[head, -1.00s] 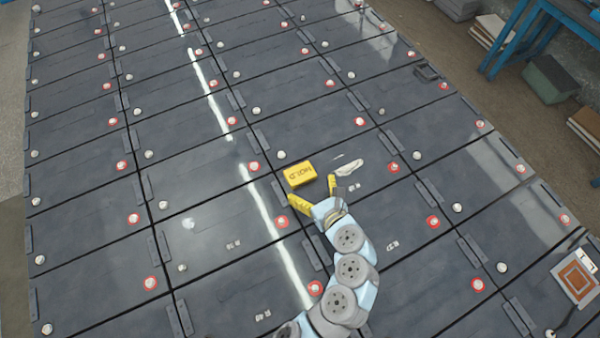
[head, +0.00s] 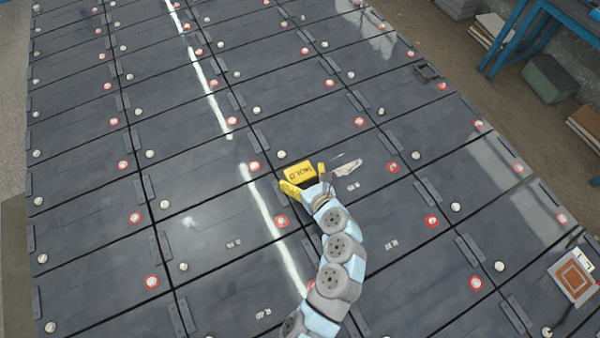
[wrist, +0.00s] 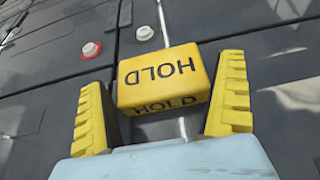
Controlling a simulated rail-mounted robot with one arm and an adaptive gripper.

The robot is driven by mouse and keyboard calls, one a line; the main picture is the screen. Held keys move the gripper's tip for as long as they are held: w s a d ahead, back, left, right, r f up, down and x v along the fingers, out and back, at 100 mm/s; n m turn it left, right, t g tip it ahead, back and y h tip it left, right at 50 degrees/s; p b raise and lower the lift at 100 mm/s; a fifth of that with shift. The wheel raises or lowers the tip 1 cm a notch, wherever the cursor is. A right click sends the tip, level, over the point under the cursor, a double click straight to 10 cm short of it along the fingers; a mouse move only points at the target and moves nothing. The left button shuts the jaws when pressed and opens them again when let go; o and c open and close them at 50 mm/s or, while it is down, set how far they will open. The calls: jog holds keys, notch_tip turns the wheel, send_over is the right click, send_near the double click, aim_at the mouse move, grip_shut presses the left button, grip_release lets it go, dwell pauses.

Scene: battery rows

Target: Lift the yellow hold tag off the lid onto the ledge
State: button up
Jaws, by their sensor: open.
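The yellow hold tag (head: 300,172) is a small block marked HOLD, lying on a dark battery lid (head: 350,205). It also shows in the wrist view (wrist: 165,75), ahead of my fingers. My gripper (head: 305,181) has yellow fingers and is open. In the wrist view my gripper (wrist: 165,110) has one finger on each side of the tag's near end, with a gap at each side. The tag's near face with its second HOLD marking shows between the fingers. I cannot make out which surface is the ledge.
Rows of dark lids with white and red-ringed terminals (head: 281,220) surround the tag. A square orange-marked plate (head: 575,277) is at the right edge. A blue bench (head: 525,30) stands beyond the rows.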

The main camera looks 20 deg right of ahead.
aim_at(302, 175)
jog(key=c, duration=1)
jog(key=shift+r, duration=0.1)
jog(key=shift+r, duration=0.3)
notch_tip(302, 175, up, 2)
jog(key=shift+r, duration=0.2)
jog(key=s+a+r+p, duration=0.2)
jog(key=s+r+p, duration=0.1)
jog(key=s, duration=0.1)
jog(key=s+a+r+p, duration=0.2)
jog(key=s+r+p, duration=0.1)
jog(key=s, duration=0.1)
jog(key=s+a+r+p, duration=0.2)
jog(key=s+a+r, duration=0.1)
jog(key=s, duration=0.1)
jog(key=shift+s+a+r+p, duration=0.1)
jog(key=shift+r+p, duration=0.25)
jog(key=shift+p, duration=0.05)
